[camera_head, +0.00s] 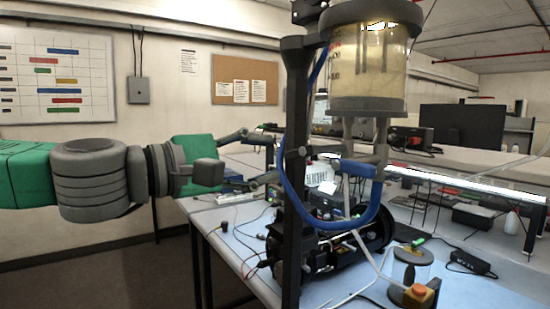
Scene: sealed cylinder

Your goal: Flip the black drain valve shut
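A clear cylinder (368,68) of yellowish liquid hangs high on a black upright post (293,175). Metal legs and a blue tube (376,209) come down below it. I cannot clearly make out the black drain valve; a small dark fitting (302,153) on the post beside the tube may be part of it. My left gripper (226,153) is left of the post, with its fingers spread apart and nothing between them. It looks clear of the post, at about the height of the tube's upper part. My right gripper is not in view.
A black cylindrical machine (335,244) with wires lies on the blue-topped workbench (474,292) behind the post. A monitor (462,127) stands farther back.

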